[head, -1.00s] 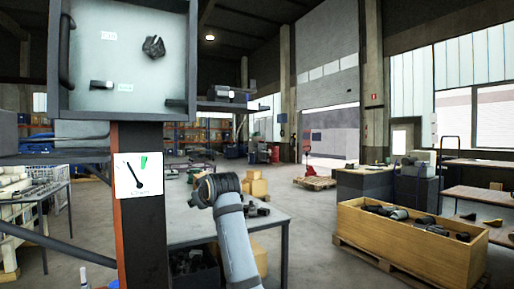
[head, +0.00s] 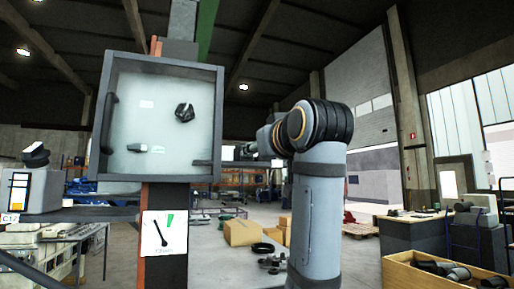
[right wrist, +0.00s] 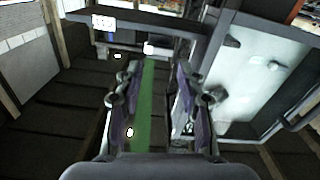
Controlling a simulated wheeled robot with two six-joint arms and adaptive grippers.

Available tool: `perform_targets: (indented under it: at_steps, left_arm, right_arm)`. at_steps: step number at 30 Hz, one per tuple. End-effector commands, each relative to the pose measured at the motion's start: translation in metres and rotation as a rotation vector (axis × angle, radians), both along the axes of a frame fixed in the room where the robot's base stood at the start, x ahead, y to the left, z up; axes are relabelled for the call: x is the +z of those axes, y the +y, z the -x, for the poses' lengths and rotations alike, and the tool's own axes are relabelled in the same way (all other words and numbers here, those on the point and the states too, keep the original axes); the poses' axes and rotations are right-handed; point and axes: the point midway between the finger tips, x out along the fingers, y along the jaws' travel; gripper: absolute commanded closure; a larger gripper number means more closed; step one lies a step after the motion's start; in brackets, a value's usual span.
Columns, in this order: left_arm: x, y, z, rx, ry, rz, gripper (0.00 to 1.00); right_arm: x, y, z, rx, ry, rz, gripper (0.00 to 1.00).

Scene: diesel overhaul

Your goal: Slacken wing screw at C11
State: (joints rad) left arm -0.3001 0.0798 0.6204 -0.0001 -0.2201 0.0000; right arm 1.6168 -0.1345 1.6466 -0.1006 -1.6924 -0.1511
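A shallow box with a pale front (head: 140,125) is fixed to a post at left centre in the head view. A black lobed knob (head: 184,112) is on its front, with a small dark lever-like part (head: 137,147) below left. I cannot read a C11 label; the small tags are too blurred. My right gripper (right wrist: 157,75) is open and empty in the right wrist view, with a green strip behind its fingers. The box front (right wrist: 262,65) is off to its right there, apart from it. My left gripper is not in view.
A unit labelled C12 (head: 18,193) stands at far left. A grey table (head: 215,262) with a cardboard box (head: 241,232) lies behind my right arm. A wooden crate (head: 425,278) is at lower right.

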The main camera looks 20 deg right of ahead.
Motion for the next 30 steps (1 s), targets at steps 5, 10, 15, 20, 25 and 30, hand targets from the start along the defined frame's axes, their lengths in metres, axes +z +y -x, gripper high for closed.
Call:
perform_targets:
  at_steps: [5, 10, 15, 20, 25, 30]
  left_arm:
    - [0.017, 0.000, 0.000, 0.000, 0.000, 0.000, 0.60]
    - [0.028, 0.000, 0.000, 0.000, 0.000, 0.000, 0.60]
    - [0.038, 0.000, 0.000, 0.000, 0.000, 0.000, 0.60]
    - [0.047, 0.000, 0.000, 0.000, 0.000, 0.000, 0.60]
    - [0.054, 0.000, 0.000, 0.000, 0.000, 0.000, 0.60]
    - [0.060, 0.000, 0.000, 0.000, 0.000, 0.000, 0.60]
  right_arm:
    - [0.004, 0.000, -0.006, 0.001, 0.015, -0.391, 0.61]
    - [0.003, 0.001, -0.012, -0.001, 0.028, -0.770, 0.61]
    - [0.003, 0.001, -0.017, -0.001, 0.040, -1.147, 0.61]
    - [0.003, 0.001, -0.022, -0.002, 0.052, -1.472, 0.61]
    - [0.002, 0.001, -0.025, -0.001, 0.058, -1.709, 0.61]
    - [0.001, 0.001, -0.039, -0.002, 0.060, -1.718, 0.61]
